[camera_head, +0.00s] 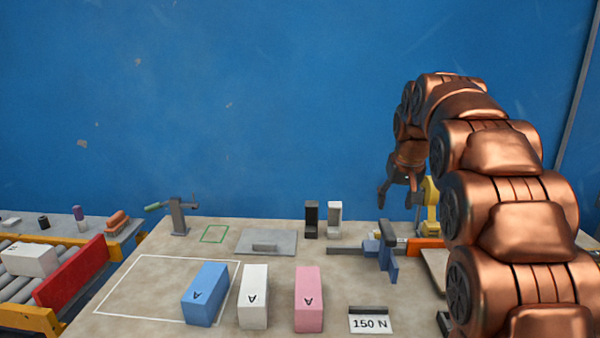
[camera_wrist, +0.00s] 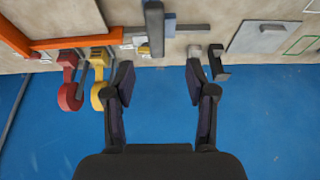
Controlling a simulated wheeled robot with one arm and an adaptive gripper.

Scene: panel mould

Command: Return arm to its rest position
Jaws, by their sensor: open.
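My copper arm rises on the right in the head view and bends over so that my gripper (camera_head: 398,190) hangs above the back right of the table. In the wrist view my gripper (camera_wrist: 160,82) has its two dark fingers spread apart with nothing between them. Beyond the fingertips are the table's back edge and the blue wall. The fingers do not appear to touch anything.
The table (camera_head: 225,258) bears a blue block (camera_head: 205,293), a white block (camera_head: 253,296), a pink block (camera_head: 309,298), a grey plate (camera_head: 268,243) and a "150 N" sign (camera_head: 370,321). A blue clamp (camera_head: 386,252) stands below my gripper. A roller conveyor (camera_head: 20,260) is at left.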

